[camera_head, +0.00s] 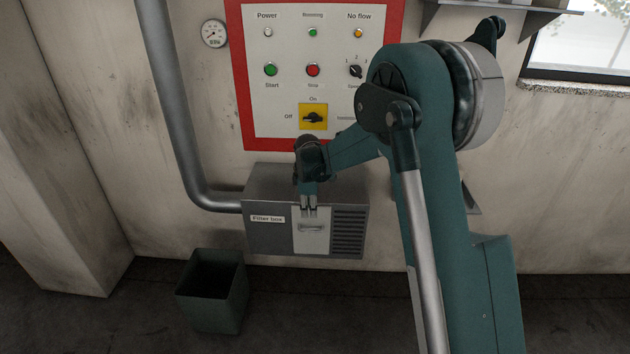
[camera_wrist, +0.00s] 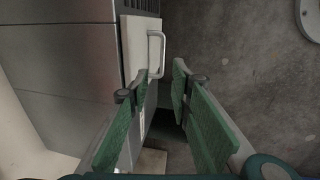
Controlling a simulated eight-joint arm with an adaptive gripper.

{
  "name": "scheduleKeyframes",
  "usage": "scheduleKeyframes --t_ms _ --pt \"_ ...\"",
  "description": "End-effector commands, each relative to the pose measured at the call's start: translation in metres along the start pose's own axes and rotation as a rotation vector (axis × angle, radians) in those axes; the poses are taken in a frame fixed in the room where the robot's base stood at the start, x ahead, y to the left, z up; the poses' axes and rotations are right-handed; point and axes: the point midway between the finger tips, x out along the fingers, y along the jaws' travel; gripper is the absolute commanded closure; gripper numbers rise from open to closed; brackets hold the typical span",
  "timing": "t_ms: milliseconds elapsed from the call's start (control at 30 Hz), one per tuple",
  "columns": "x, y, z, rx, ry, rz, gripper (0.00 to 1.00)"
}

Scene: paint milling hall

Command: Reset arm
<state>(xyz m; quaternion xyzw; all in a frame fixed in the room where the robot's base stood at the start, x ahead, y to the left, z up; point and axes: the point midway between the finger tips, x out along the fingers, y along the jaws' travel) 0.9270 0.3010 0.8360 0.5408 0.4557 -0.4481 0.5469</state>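My arm reaches from the right across the control panel. In the head view my gripper (camera_head: 309,212) points down at the front of the grey filter box (camera_head: 265,234), just above the door handle (camera_head: 311,228). In the wrist view my gripper (camera_wrist: 162,70) has its two green-padded fingers apart, with nothing held between them. The door handle (camera_wrist: 157,52) shows beyond the left fingertip; I cannot tell whether they touch. The box door (camera_head: 312,242) looks shut.
The red-framed control panel (camera_head: 243,100) with lamps, buttons and a yellow switch (camera_head: 313,117) is above the box. A grey pipe (camera_head: 174,100) enters the box from the left. An open dark bin (camera_head: 215,305) stands on the floor at lower left.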

Motion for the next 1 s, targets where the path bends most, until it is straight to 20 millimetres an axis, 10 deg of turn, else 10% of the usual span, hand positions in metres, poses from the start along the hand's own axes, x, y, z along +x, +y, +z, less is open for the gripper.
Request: scheduleKeyframes --t_ms 367,1000 --pt "-0.019 -0.004 0.011 0.04 0.004 0.01 0.78" --pt "-0.132 -0.047 0.082 0.311 0.034 0.077 0.78"
